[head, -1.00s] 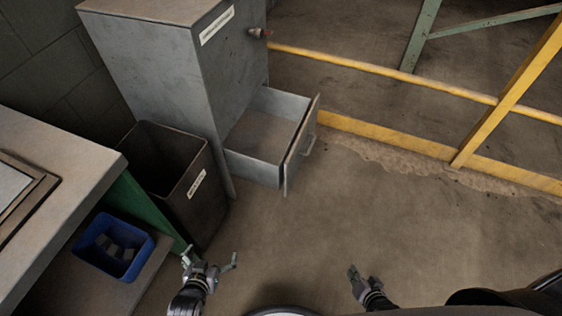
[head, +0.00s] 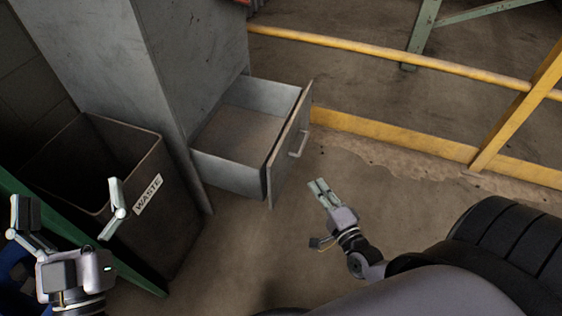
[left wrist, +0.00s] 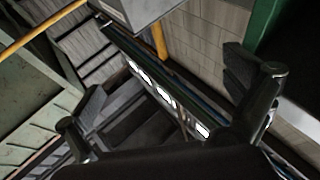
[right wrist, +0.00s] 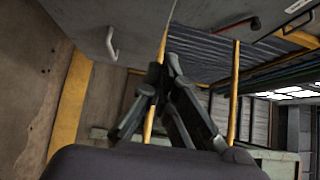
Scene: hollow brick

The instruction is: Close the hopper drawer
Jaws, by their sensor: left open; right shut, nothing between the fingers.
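The hopper drawer (head: 238,175) is pulled out of the grey metal hopper cabinet (head: 180,80) in the head view. It looks empty inside, and its front panel with a handle (head: 299,144) faces right. My right gripper (head: 320,186) is shut and empty, in front of and below the drawer front, apart from it. In the right wrist view a pale handle (right wrist: 112,42) on a grey panel shows at the upper left, beyond my shut fingers (right wrist: 168,65). My left gripper (head: 68,205) is open and empty at the lower left, near the waste bin, away from the drawer.
A dark bin labelled WASTE (head: 148,194) stands left of the drawer against the cabinet. A green bench edge (head: 130,275) runs at the lower left. A yellow rail (head: 400,62) and kerb (head: 390,135) lie behind and right. The floor before the drawer is clear.

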